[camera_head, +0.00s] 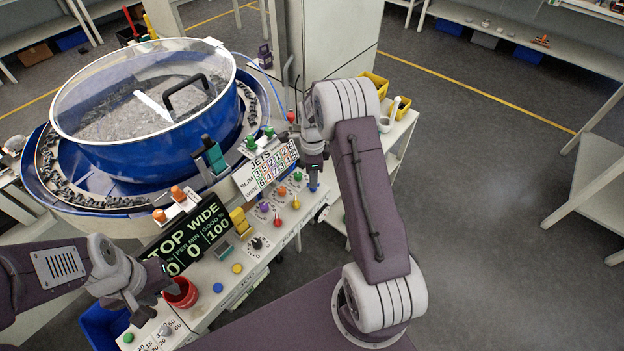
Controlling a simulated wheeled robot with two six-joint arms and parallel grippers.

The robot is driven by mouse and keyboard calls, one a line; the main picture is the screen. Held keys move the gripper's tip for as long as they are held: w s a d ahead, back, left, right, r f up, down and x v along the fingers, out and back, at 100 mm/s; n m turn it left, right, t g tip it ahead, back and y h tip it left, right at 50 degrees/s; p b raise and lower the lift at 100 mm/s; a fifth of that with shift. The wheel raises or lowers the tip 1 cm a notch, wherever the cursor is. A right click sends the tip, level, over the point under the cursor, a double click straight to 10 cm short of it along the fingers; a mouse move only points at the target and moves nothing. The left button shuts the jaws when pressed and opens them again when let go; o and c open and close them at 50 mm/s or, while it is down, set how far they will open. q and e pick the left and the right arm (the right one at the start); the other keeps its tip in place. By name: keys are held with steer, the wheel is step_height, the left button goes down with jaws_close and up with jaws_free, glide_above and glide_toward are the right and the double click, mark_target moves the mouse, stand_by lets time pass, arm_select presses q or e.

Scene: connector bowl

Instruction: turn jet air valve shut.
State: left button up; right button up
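The control panel (233,252) carries small coloured valve knobs: purple (264,206), orange (282,190), green (298,176), red (277,219), yellow (295,203) and blue (313,187). A chart headed JETS (268,168), with SLIM and WIDE rows of coloured numbers, stands behind them. My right gripper (313,174) points down right over the blue knob; whether it touches it, and its finger opening, cannot be made out. My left gripper (145,315) is at the lower left, beside a red cup (181,293); its fingers are too small to read.
A blue bowl feeder (150,150) with a clear lid and dark parts fills the upper left. A display (190,238) reads TOP WIDE. Yellow bins (374,84) stand on a side bench behind my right arm. Open floor lies at right.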

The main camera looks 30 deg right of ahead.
step_height(320, 180, down, 3)
steer(key=shift+d+r, duration=0.1)
steer(key=shift+d, duration=0.05)
jaws_close()
